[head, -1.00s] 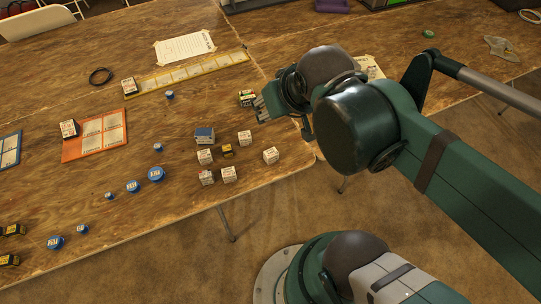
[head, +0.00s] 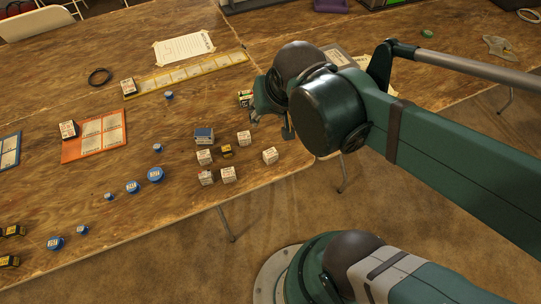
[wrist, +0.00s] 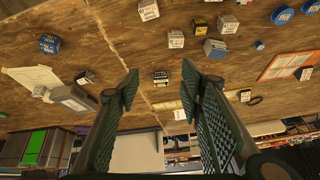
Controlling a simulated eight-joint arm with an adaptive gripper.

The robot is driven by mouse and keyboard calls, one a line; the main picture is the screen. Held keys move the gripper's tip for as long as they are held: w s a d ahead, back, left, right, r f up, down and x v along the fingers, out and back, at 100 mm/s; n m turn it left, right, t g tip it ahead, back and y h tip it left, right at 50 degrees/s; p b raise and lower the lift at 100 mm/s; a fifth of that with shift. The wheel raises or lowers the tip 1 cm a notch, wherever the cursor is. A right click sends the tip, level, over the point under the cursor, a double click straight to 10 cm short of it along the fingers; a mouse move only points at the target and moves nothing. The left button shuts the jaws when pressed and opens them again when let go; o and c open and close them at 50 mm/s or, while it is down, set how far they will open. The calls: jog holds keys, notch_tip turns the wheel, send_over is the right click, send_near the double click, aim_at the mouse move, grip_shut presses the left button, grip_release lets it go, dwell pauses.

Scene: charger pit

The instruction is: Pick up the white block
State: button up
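Several small white blocks with printed labels sit near the table's right corner in the head view, including a far one (head: 244,138), a right one (head: 270,155), a front one (head: 228,174) and a left one (head: 205,157). In the wrist view white blocks show along the top, one (wrist: 148,9) at the edge and one (wrist: 176,39) lower. My gripper (head: 270,123) is above the table, beyond the white blocks in the head view and partly hidden by its own wrist. In the wrist view my gripper (wrist: 160,82) has its fingers wide apart with nothing held.
A blue box (head: 204,134) and a small yellow-black block (head: 227,151) stand among the white blocks. Blue round caps (head: 155,174) lie left. Orange (head: 95,136) and yellow (head: 190,73) cards lie farther off.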

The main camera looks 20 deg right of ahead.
notch_tip(320, 180, down, 13)
jog(key=w+a+m+g+h, duration=0.1)
jog(key=w+m+g+h, duration=0.2)
jog(key=m, duration=0.8)
jog(key=m+g+h, duration=0.1)
jog(key=m+g, duration=0.1)
jog(key=m, duration=0.1)
send_near(270, 153)
jog(key=shift+p+x, duration=0.45)
jog(key=shift+x, duration=0.8)
jog(key=shift+d, duration=0.15)
jog(key=shift+b+x, duration=0.45)
jog(key=shift+x, duration=0.8)
jog(key=shift+f, duration=0.1)
jog(key=shift+b+x, duration=1.1)
jog(key=shift+x, duration=1.45)
jog(key=shift+c, duration=0.5)
jog(key=c, duration=0.9)
